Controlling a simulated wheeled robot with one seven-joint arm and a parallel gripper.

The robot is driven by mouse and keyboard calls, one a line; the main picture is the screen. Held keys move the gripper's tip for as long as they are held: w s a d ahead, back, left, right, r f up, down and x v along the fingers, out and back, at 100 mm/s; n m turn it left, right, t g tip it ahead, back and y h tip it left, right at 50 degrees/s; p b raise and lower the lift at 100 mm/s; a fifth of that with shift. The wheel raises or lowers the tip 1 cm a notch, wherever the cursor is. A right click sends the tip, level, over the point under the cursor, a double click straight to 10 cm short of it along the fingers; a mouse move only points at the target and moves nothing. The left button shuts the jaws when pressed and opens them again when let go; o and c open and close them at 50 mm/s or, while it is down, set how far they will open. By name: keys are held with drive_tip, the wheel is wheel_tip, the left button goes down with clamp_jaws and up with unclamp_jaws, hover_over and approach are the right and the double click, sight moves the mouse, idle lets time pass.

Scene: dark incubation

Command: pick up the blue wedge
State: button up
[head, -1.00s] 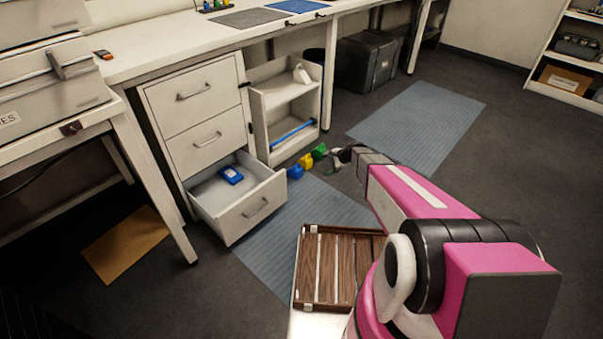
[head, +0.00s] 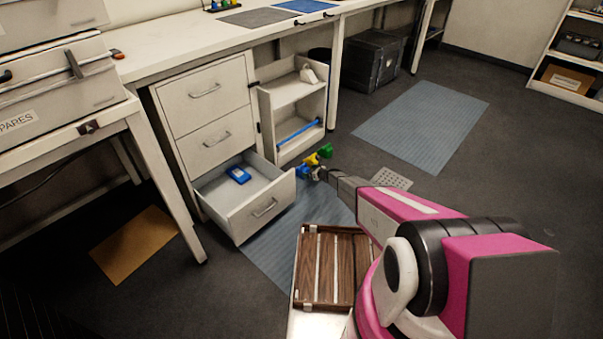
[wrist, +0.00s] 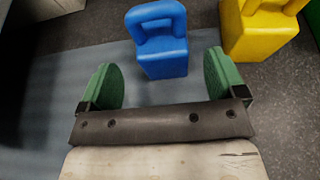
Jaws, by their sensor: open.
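The blue wedge (wrist: 163,55) has a block-like body and a loop handle on top. It stands on the floor just ahead of my gripper, roughly centred between the fingers in the wrist view. In the head view, the blue wedge (head: 302,170) is small and partly hidden by my gripper (head: 317,174). My gripper (wrist: 160,78) is open, with a green-padded finger toward either side of the wedge. Nothing is held. I cannot tell whether either finger touches it.
A yellow piece (wrist: 262,28) stands close right of the wedge; a green piece (head: 326,151) is behind. An open drawer (head: 262,209) holding a blue item (head: 238,175) is to the left. A wooden slatted tray (head: 304,265) is nearby. Blue matting (head: 270,255) covers the floor.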

sight(306, 170)
drive_tip(key=shift+r+x, duration=0.1)
drive_tip(key=shift+x, duration=1.4)
drive_tip(key=shift+r+x, duration=0.15)
drive_tip(key=shift+x, duration=1.35)
drive_tip(key=shift+w, duration=0.15)
drive_tip(key=c, duration=1.2)
